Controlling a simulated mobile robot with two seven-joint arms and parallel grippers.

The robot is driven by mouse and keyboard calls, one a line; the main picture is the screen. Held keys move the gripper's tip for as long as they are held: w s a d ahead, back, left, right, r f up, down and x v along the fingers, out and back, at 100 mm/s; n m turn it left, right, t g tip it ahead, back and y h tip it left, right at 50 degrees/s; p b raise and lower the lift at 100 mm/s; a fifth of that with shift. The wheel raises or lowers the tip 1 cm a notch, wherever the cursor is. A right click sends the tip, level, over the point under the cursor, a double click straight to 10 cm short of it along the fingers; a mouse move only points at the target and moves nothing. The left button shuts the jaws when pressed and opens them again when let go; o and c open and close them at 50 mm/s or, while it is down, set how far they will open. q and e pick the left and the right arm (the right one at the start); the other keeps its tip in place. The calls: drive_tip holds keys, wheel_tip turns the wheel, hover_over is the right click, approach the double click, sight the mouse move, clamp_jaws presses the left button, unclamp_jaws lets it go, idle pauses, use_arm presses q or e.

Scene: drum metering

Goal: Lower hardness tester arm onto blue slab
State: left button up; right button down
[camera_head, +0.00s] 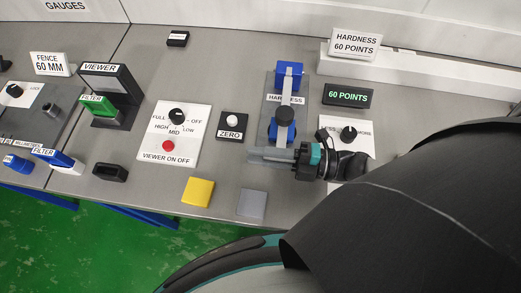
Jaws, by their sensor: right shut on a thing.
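The hardness tester stands on a grey base plate (271,92). It has a blue block (289,75) at its back and a label reading HARDNESS. Its grey arm (285,130) runs forward from there, with a dark round knob (285,114) on it. A blue slab (275,130) shows under and beside the arm; any gap between them cannot be told from this view. My right gripper (268,155) comes in from the right at the front of the tester, shut on the arm's front end, which its fingers mostly hide. My left gripper is not in view.
A yellow slab (198,192) and a grey slab (251,203) lie near the table's front edge. A dark display (348,96) reads 60 POINTS. A LESS-MORE dial (348,134) sits just behind my right wrist. The ZERO button (232,121) and viewer panel (173,134) are left.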

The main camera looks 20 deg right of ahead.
drive_tip(key=shift+d+f+h, duration=0.1)
drive_tip(key=shift+f+h, duration=0.2)
drive_tip(key=shift+f, duration=0.1)
drive_tip(key=c, duration=0.8)
unclamp_jaws()
drive_tip(key=shift+w, duration=0.1)
drive_tip(key=shift+r, duration=0.1)
drive_tip(key=shift+r, duration=0.15)
wheel_tip(320, 180, up, 20)
drive_tip(key=p, duration=0.6)
